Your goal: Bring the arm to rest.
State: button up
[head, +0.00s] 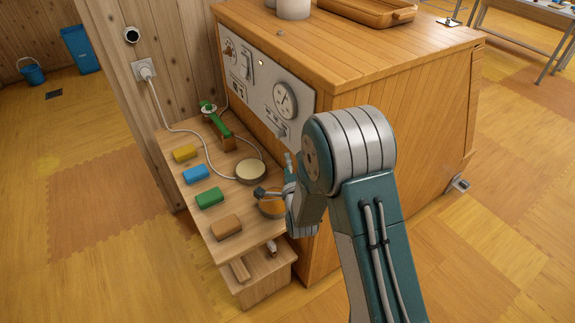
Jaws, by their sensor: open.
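My arm rises from the lower right of the head view and bends over at its elbow, down toward the low wooden shelf (190,160). My gripper (273,176) is open, with one finger pointing left and the other pointing up. It is over the right side of the shelf, close to an orange round jar or dish (272,209) that it partly covers. I see nothing between the fingers. Whether a finger touches the orange jar, I cannot tell. A cream-topped round jar (250,171) stands just behind and left of the gripper.
Yellow (185,153), blue (195,174), green (209,197) and brown (227,227) blocks line the shelf's left side. A green-handled thing (217,123) stands at the back. A wooden cabinet (400,50) with a gauge panel (262,80) borders the shelf. Open floor lies left.

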dwell(0.4)
jog(key=s+d+r+n+g+h, duration=0.1)
jog(key=s+d+r+n+g, duration=0.25)
jog(key=r, duration=0.35)
jog(key=s+d+r+n+g+h, duration=0.1)
jog(key=s+d+r+n+g, duration=0.15)
jog(key=d+r+n, duration=0.35)
jog(key=s+d+r+n+g, duration=0.2)
jog(key=s, duration=0.7)
jog(key=s+d+r+n+g+h, duration=0.1)
jog(key=s+d+r+n+g, duration=0.1)
jog(key=s, duration=0.7)
jog(key=s+d+r+n+g, duration=0.2)
jog(key=s+d, duration=0.1)
jog(key=s, duration=0.6)
jog(key=shift+r+h, duration=0.2)
jog(key=shift+h, duration=0.2)
